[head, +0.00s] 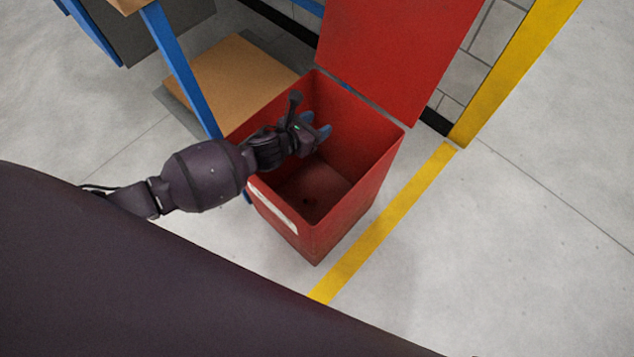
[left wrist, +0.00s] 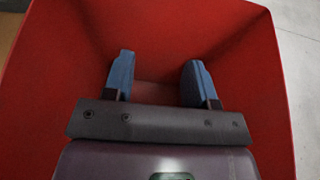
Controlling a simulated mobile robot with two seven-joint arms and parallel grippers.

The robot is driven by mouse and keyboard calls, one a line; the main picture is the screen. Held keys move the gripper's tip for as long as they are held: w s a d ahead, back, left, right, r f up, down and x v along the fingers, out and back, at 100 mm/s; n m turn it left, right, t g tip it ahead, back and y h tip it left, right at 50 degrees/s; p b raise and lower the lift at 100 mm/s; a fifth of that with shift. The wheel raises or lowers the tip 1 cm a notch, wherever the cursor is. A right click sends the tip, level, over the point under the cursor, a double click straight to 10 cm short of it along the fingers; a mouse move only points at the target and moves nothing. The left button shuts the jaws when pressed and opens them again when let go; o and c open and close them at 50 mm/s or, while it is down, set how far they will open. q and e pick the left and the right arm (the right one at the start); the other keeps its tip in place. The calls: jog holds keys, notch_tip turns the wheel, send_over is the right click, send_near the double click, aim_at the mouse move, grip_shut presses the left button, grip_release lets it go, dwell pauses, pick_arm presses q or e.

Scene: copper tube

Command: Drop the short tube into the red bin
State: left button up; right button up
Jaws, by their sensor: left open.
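The red bin (head: 345,222) stands on the floor in the head view with its lid (head: 395,50) raised at the back. My left gripper (head: 318,133) is over the bin's opening, its blue fingers pointing in. In the left wrist view the left gripper (left wrist: 158,76) is open, with nothing between its fingers, and the bin's red walls (left wrist: 50,75) surround it. A small dark spot shows on the bin's floor, too unclear to name. I cannot make out the short tube in either view. My right gripper is not in view.
A blue-legged table (head: 180,70) stands left of the bin, with a cardboard box (head: 235,75) on the floor beside it. A yellow post (head: 510,75) and block wall are behind on the right. The floor right of the yellow line (head: 385,225) is clear.

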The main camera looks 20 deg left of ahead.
pick_arm(q)
jog(key=p+v, duration=0.2)
jog(key=v, duration=0.7)
jog(key=shift+s+r+p, duration=0.2)
jog(key=shift+s+p, duration=0.1)
jog(key=shift+p, duration=0.1)
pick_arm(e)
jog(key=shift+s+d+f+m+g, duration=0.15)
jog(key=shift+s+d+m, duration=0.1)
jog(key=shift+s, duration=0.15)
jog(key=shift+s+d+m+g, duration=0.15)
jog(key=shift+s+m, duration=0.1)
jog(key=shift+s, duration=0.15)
pick_arm(q)
jog(key=shift+a, duration=0.15)
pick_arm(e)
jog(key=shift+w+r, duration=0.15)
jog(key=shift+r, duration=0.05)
